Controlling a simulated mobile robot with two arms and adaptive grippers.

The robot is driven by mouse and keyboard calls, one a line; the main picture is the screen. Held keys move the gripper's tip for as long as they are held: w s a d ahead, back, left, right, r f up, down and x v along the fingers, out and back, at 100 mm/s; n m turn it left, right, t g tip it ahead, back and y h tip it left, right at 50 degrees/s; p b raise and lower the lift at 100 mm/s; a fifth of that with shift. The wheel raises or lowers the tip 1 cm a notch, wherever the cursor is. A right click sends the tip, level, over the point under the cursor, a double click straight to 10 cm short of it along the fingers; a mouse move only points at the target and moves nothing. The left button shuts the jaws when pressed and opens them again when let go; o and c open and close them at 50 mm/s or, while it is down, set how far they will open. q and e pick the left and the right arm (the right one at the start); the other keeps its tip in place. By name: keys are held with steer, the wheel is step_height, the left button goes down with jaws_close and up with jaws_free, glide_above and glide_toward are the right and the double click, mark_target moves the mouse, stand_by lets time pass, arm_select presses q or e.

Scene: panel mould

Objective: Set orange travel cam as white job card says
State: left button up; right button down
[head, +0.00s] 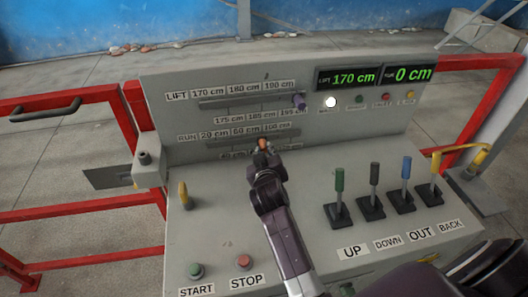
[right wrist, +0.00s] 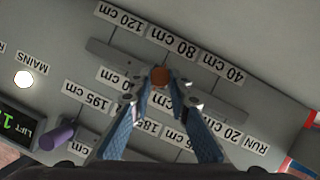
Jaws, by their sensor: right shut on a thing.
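The orange travel cam (head: 263,144) stands on the RUN slot of the sloping grey panel. My right gripper (head: 264,156) is shut on it; the orange top (right wrist: 160,77) shows between the blue-padded fingers in the right wrist view. That view is upside down. The cam appears roughly level with the 80 cm label (right wrist: 186,45), but its exact setting is hard to tell. In the head view my gripper partly hides the lower RUN labels. I cannot make out a white job card. My left gripper is not in view.
The purple cam (head: 299,101) is at the right of the LIFT scale. Displays (head: 374,76) read LIFT 170 cm and RUN 0 cm. A white lamp (head: 330,101) is lit. Coloured levers, including a green one (head: 339,180), stand right of my arm. START (head: 196,270) and STOP (head: 244,262) buttons are at front left.

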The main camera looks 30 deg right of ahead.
steer(key=c, duration=2.3)
jaws_free()
steer(key=shift+d, duration=0.25)
steer(key=shift+o, duration=2.5)
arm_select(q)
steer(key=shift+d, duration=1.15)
arm_select(e)
step_height(320, 180, up, 10)
